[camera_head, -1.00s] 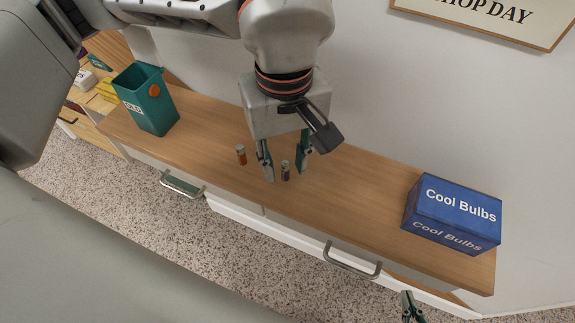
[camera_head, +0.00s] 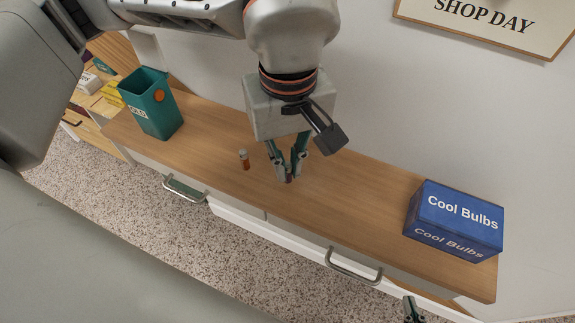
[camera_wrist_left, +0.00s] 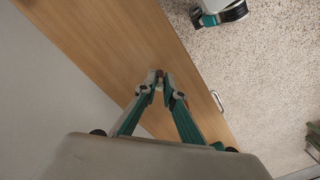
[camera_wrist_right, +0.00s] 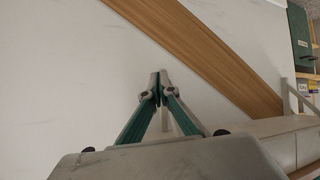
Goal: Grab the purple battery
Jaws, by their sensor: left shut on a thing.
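The purple battery (camera_head: 289,179) stands on the wooden counter, mostly hidden between the fingertips of my left gripper (camera_head: 286,172). The left gripper points down and is shut on it. In the left wrist view, the battery's end (camera_wrist_left: 160,73) shows between the fingertips. An orange battery (camera_head: 244,160) stands upright on the counter, just left of the left gripper and apart from it. My right gripper (camera_wrist_right: 158,85) has its fingertips together and is empty; it also shows at the bottom edge of the head view (camera_head: 412,310), in front of the counter.
A green bin (camera_head: 152,108) stands at the counter's left end. A blue Cool Bulbs box (camera_head: 453,222) sits at the right end. The counter (camera_head: 350,195) between the left gripper and the box is clear. Drawer handles (camera_head: 353,265) stick out in front.

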